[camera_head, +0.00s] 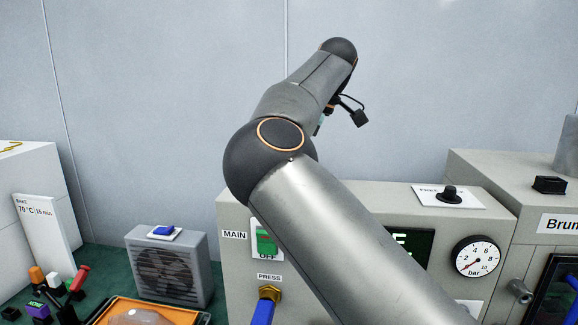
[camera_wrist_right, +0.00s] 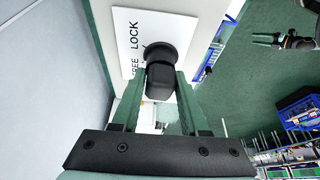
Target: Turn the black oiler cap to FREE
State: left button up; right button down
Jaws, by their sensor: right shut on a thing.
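In the right wrist view the black oiler cap (camera_wrist_right: 160,78) stands on a white plate (camera_wrist_right: 132,22) lettered FREE and LOCK. LOCK is at the upper part of the plate and FREE lower left. My right gripper (camera_wrist_right: 162,84) has its two green fingers on either side of the cap and is shut on it. Which word the cap points to cannot be told. A dark part with green tips, seemingly my left gripper (camera_wrist_right: 268,40), shows small at the right of the wrist view.
In the head view a grey panel carries a green MAIN switch (camera_head: 265,240), a pressure gauge (camera_head: 476,257) and a black knob (camera_head: 449,194) on a white plate. A fan box (camera_head: 170,270) and an orange tray (camera_head: 100,318) stand left. The back wall above is bare.

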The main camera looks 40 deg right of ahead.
jog(key=shift+r, duration=0.3)
dwell(0.4)
jog(key=shift+r, duration=1.25)
jog(key=shift+r, duration=0.15)
jog(key=shift+r, duration=0.8)
jog(key=shift+f, duration=2.05)
